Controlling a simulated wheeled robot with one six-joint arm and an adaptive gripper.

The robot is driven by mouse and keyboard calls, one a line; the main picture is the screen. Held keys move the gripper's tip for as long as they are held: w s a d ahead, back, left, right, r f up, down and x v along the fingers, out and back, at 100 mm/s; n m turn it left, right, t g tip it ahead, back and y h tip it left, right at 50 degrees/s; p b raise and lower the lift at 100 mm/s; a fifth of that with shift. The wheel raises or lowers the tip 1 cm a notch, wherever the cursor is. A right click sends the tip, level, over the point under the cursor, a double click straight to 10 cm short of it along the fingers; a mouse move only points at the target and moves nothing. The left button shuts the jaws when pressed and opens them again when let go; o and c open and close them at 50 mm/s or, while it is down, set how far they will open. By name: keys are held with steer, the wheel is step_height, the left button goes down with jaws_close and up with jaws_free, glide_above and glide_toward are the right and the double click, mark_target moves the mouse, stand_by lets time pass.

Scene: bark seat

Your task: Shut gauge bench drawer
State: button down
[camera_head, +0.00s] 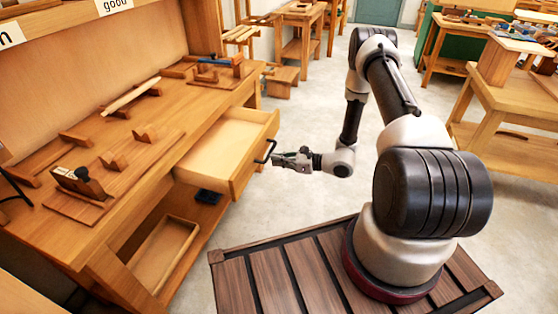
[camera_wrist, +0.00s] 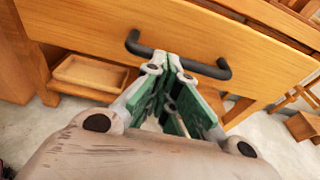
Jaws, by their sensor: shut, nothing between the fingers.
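The bench drawer (camera_head: 225,150) is pulled well out of the wooden bench (camera_head: 135,165), and its inside looks empty. Its wooden front also fills the upper part of the wrist view (camera_wrist: 215,35). A dark bar handle (camera_head: 266,151) sits on the drawer front and crosses just beyond the fingertips in the wrist view (camera_wrist: 203,68). My gripper (camera_head: 277,160) is shut and empty, with its green-padded fingers (camera_wrist: 173,62) pointing at the handle. The fingertips are at or very near the handle; I cannot tell whether they touch.
Tools lie on the bench top, including a hand plane (camera_head: 80,183). A wooden tray (camera_head: 165,252) and a dark object (camera_head: 207,196) sit on the shelf below. Another workbench (camera_head: 510,100) stands at the right. The floor (camera_head: 300,205) around the gripper is clear.

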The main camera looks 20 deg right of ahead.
mark_target(222, 152)
steer(key=r+x, duration=0.1)
steer(key=x, duration=0.6)
steer(key=r+x, duration=0.2)
steer(key=x, duration=0.6)
steer(key=r+x, duration=0.1)
steer(key=x, duration=0.7)
steer(key=shift+w+a+r, duration=0.25)
steer(key=shift+w+a, duration=0.05)
steer(key=shift+a, duration=0.15)
steer(key=shift+w+r, duration=0.1)
